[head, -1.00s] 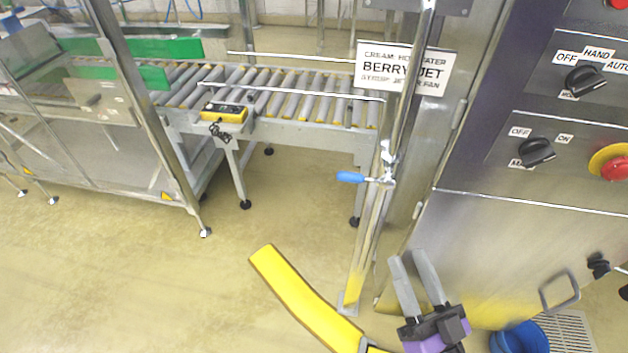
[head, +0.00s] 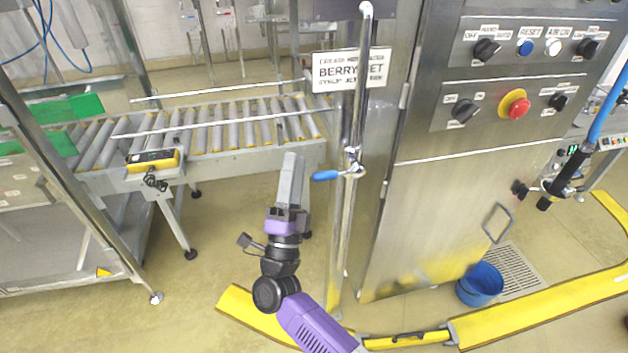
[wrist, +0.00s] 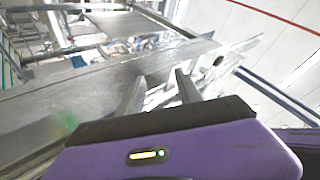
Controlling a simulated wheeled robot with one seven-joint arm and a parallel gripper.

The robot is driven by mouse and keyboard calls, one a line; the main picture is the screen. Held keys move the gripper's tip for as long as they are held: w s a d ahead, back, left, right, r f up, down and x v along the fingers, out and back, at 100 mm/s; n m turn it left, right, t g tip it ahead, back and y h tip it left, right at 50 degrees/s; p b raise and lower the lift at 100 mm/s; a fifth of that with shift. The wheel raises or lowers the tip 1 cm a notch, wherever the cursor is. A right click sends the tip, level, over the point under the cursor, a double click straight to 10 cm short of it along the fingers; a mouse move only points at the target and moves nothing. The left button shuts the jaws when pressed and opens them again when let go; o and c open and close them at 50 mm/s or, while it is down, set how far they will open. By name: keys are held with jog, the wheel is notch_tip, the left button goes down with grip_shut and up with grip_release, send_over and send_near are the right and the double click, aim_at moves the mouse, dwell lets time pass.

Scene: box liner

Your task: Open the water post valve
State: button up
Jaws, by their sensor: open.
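The water post valve shows as a blue lever handle (head: 326,175) on a small metal valve body (head: 353,165). The body is fixed to the upright metal post (head: 345,215), and the handle points left, about level. My gripper (head: 293,160) is in front of the conveyor, a little left of the blue handle and apart from it in the picture. In the wrist view my gripper (wrist: 156,82) has its two fingers apart with nothing between them. The blue handle cannot be made out in the wrist view.
A steel control cabinet (head: 440,200) stands right of the post. A roller conveyor (head: 220,130) lies behind at the left. A yellow floor barrier (head: 550,318) and a blue bucket (head: 480,284) are at the lower right.

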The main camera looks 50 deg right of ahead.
aim_at(319, 176)
notch_tip(319, 176, down, 6)
jog(key=m+g+y, duration=0.3)
jog(key=m+g, duration=1.4)
jog(key=g, duration=0.2)
jog(key=x, duration=0.2)
jog(key=p+x, duration=0.2)
jog(key=x, duration=0.1)
jog(key=shift+s+d, duration=0.2)
jog(key=shift+s, duration=0.2)
jog(key=shift+p+x, duration=0.35)
jog(key=shift+x, duration=0.4)
jog(key=shift+f, duration=0.1)
jog(key=shift+c, duration=0.3)
grip_shut()
